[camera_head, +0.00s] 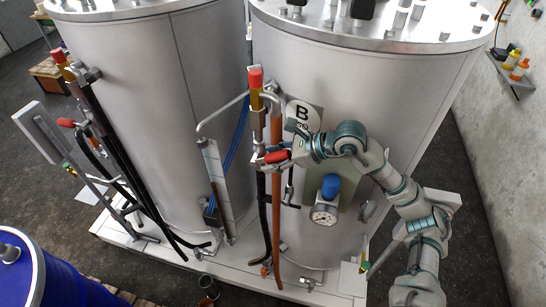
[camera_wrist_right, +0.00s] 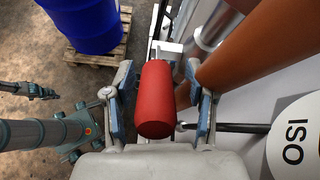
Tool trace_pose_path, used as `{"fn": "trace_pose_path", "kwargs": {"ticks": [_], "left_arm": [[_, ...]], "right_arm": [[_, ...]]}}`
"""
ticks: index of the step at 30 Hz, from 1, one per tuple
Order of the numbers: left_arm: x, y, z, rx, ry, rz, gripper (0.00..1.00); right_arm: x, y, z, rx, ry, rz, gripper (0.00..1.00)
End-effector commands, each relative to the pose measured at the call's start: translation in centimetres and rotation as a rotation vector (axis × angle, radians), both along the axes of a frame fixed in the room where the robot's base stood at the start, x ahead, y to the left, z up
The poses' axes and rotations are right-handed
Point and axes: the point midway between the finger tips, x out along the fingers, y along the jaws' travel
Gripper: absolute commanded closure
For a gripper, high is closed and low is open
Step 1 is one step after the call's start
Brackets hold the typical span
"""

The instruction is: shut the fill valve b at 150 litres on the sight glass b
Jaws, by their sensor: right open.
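The right tank (camera_head: 375,110) carries a B sign (camera_head: 301,112). A red valve handle (camera_head: 277,157), which I take for fill valve b, sits on the pipework at its front. My right gripper (camera_head: 284,152) is at this handle. In the right wrist view the red handle (camera_wrist_right: 155,98) lies between the open fingers of the gripper (camera_wrist_right: 163,105), with a gap on both sides. The sight glass (camera_head: 216,178) stands left of the pipes, narrow and upright; its litre marks and level are too small to read. My left gripper does not show.
A second red-and-yellow handle (camera_head: 256,80) stands above. An orange hose (camera_head: 276,210) hangs close by, and a gauge (camera_head: 324,213) with a blue part is to the right. A second tank (camera_head: 125,110) stands left. A blue drum (camera_head: 50,275) is at lower left.

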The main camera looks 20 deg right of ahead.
Motion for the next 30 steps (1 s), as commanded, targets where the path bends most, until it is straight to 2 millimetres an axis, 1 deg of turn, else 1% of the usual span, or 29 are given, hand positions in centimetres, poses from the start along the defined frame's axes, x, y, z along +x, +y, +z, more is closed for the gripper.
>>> {"fn": "trace_pose_path", "kwargs": {"ticks": [2,5,8,15,19,24,30], "left_arm": [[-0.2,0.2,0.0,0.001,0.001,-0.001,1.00],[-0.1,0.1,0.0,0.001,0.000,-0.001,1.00],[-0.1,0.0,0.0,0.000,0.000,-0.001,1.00],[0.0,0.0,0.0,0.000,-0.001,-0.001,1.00],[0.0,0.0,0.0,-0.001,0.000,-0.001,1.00],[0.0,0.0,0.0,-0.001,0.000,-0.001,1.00],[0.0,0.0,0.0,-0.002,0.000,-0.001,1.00]], "right_arm": [[-0.1,-0.2,0.1,-0.001,0.000,0.000,0.44],[-0.5,-0.9,0.6,-0.002,0.000,-0.002,0.44],[-1.3,-2.2,1.5,-0.002,-0.001,-0.004,0.44],[-3.8,-6.1,4.3,-0.001,0.001,-0.005,0.44],[-4.7,-7.7,5.4,-0.001,0.002,-0.004,0.44],[-5.3,-8.4,6.2,0.000,0.002,-0.001,0.44],[-5.4,-8.4,6.3,0.001,0.001,0.000,0.44]]}}
